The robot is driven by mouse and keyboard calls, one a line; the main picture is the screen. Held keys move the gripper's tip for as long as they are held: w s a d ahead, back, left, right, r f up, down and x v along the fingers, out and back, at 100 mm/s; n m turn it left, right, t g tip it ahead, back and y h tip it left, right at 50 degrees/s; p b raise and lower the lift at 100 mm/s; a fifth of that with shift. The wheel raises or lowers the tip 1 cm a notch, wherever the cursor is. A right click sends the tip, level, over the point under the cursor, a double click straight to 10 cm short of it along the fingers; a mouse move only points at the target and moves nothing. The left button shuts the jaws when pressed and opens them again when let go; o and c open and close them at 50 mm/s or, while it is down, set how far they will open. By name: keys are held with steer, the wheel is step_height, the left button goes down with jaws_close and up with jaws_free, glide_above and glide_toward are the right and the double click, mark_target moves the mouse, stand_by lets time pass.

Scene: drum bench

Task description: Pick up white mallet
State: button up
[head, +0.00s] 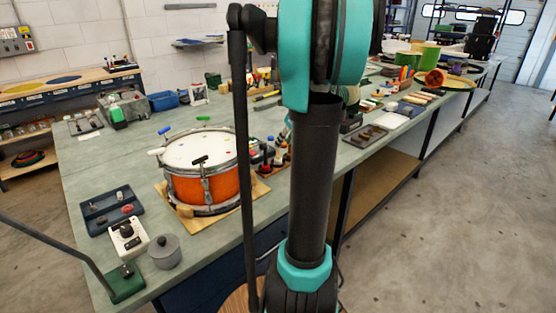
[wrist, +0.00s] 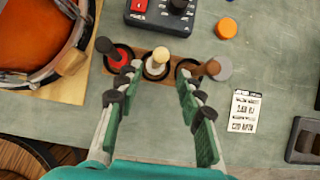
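The white mallet (wrist: 160,55) has a cream-white head and stands in the middle hole of a wooden rack (wrist: 138,64) in the wrist view. A dark-headed mallet (wrist: 106,46) in a red-lined hole stands to its left, and a brown-headed one (wrist: 211,68) to its right. My gripper (wrist: 158,75) is open, with its two fingers apart. The white mallet shows between the fingertips, near their far end. I cannot tell the height gap, and no contact shows. In the head view the arm partly hides the rack area.
An orange drum (head: 203,182) on a wooden board stands left of the rack on the grey-green bench (head: 95,165). A dark box with knobs (wrist: 162,14) and an orange cap (wrist: 226,28) lie beyond the rack. A printed card (wrist: 244,111) lies at right.

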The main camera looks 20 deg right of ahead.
mark_target(278, 158)
steer(key=shift+a+x, duration=0.2)
steer(key=shift+x, duration=2.95)
steer(key=shift+c, duration=0.5)
jaws_close()
